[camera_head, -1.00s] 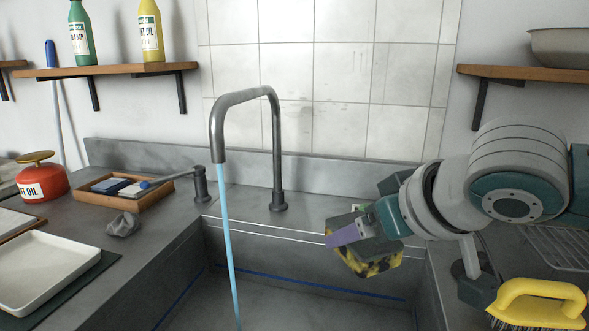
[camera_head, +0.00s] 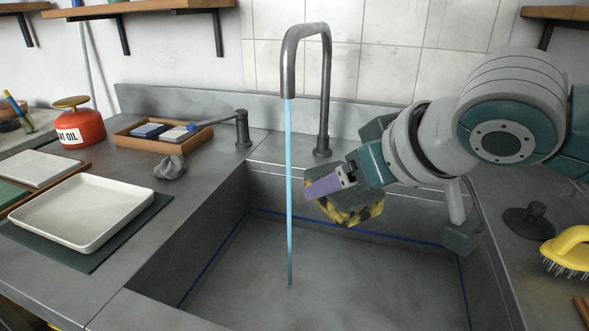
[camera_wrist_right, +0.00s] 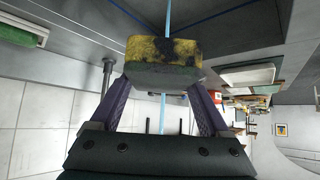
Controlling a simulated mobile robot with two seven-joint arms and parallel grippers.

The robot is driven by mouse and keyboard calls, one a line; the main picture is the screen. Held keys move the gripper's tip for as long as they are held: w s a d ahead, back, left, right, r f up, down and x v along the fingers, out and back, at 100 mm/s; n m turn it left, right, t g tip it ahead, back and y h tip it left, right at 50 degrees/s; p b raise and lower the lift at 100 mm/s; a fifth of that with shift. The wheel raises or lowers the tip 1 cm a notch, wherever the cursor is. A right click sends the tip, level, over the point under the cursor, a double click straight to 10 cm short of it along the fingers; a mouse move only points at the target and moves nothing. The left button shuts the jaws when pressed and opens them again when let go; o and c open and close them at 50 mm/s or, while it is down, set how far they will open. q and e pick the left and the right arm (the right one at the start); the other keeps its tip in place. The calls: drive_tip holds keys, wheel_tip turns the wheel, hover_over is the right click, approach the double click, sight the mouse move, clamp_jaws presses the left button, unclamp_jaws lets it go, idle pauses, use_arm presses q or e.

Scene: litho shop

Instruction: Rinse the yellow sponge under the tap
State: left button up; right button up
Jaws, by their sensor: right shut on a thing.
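The yellow sponge (camera_head: 347,209), blotched with dark stains and with a grey-green scouring side, is held over the sink (camera_head: 330,270). My right gripper (camera_head: 318,190) is shut on it; in the right wrist view the sponge (camera_wrist_right: 163,50) sits between the two purple fingers. The tap (camera_head: 306,90) is a tall grey bent spout, and a blue stream of water (camera_head: 289,190) falls from it into the sink. In the head view the sponge is just right of the stream and appears apart from it. My left gripper is not in view.
The tap lever (camera_head: 218,121) stands left of the spout. A white tray (camera_head: 85,212), a grey crumpled rag (camera_head: 170,167), a wooden box (camera_head: 155,136) and a red oil can (camera_head: 80,127) are on the left counter. A yellow brush (camera_head: 570,252) and black plunger-like disc (camera_head: 530,222) lie right.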

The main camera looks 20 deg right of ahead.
drive_tip(key=w+a+f+b, duration=0.1)
drive_tip(key=w+a+b, duration=0.2)
drive_tip(key=w+b, duration=0.2)
drive_tip(key=shift+w+a+f+b, duration=0.15)
drive_tip(key=shift+w+f+b, duration=0.2)
drive_tip(key=shift+w, duration=1.35)
drive_tip(key=shift+d, duration=0.2)
drive_tip(key=shift+w+d+p, duration=0.2)
drive_tip(key=shift+d+p, duration=0.15)
drive_tip(key=shift+d, duration=0.05)
drive_tip(key=shift+s+a+p, duration=0.2)
drive_tip(key=shift+a+p, duration=0.35)
drive_tip(key=shift+a, duration=0.05)
drive_tip(key=shift+d, duration=0.15)
drive_tip(key=shift+w+d, duration=0.2)
drive_tip(key=shift+d, duration=0.25)
